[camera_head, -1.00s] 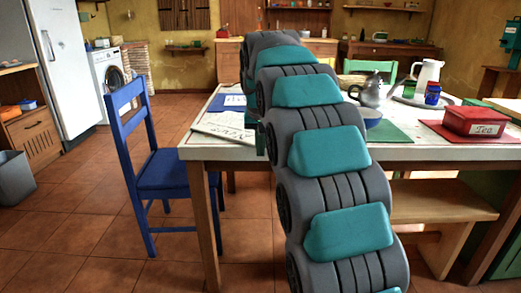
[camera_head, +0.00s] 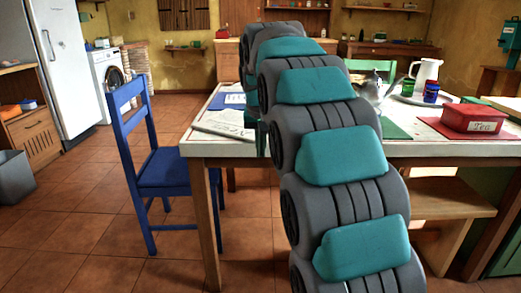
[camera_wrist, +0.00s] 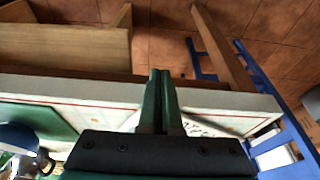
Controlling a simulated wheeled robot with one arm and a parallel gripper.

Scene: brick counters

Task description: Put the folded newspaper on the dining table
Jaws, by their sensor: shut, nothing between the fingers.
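The folded newspaper (camera_head: 224,124) lies flat on the left front corner of the white-topped dining table (camera_head: 222,149). In the wrist view, part of the newspaper (camera_wrist: 203,129) shows on the tabletop just right of my fingers; the rest is hidden behind my gripper's body. My gripper (camera_wrist: 160,73) is shut and empty, its fingertips seen over the table's front edge (camera_wrist: 60,88). In the head view, my arm hides most of the gripper. I see no grip on the newspaper, and whether the fingers touch it cannot be told.
A blue chair (camera_head: 160,168) stands at the table's left. A blue mat (camera_head: 236,99) lies behind the newspaper. On the right are a red tea tin (camera_head: 474,118), a teapot (camera_head: 372,90), a white jug (camera_head: 428,72) and cups. A wooden bench (camera_head: 440,198) is below the right side.

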